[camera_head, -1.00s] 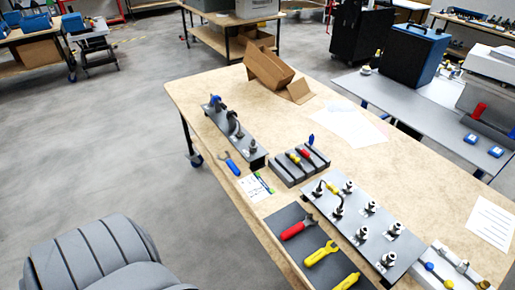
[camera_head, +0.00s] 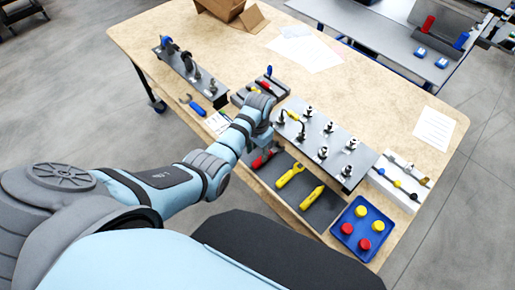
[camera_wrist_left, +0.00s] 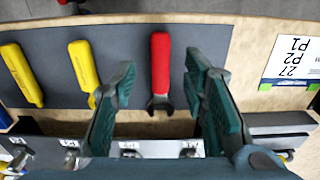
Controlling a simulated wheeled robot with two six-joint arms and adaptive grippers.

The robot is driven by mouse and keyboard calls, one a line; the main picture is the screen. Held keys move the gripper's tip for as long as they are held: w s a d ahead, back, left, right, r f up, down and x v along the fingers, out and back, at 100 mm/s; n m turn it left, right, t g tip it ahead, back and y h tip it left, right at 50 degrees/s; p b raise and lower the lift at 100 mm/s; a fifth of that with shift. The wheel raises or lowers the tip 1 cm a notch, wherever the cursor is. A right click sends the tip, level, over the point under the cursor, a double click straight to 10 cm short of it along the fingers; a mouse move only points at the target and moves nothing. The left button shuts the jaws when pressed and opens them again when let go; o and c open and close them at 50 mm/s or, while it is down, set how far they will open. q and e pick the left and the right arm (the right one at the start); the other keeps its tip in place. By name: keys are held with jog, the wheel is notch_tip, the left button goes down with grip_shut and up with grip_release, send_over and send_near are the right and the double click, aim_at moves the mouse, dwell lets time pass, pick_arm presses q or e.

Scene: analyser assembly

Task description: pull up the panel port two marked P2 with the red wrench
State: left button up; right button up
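The red wrench lies on a dark grey mat (camera_head: 322,208) beside the port panel. In the head view only part of the red wrench (camera_head: 262,159) shows beside my arm. In the left wrist view the red wrench (camera_wrist_left: 160,62) lies between my open fingers, its dark jaw toward the panel. My left gripper (camera_wrist_left: 160,72) is open and empty, one finger on each side; contact cannot be told. In the head view my left gripper (camera_head: 263,140) is mostly hidden by my wrist. The grey panel (camera_head: 330,150) carries several upright ports; I cannot tell which is P2. My right gripper is not in view.
A yellow wrench (camera_head: 290,175) and another yellow tool (camera_head: 312,198) lie on the mat. A blue tray (camera_head: 376,247) holds red and yellow caps.

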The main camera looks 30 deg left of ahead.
aim_at(258, 161)
pick_arm(q)
notch_tip(258, 161, down, 6)
jog(key=b, duration=0.5)
jog(key=shift+f, duration=0.1)
jog(key=shift+f+b, duration=0.35)
jog(key=shift+r, duration=0.1)
grip_shut()
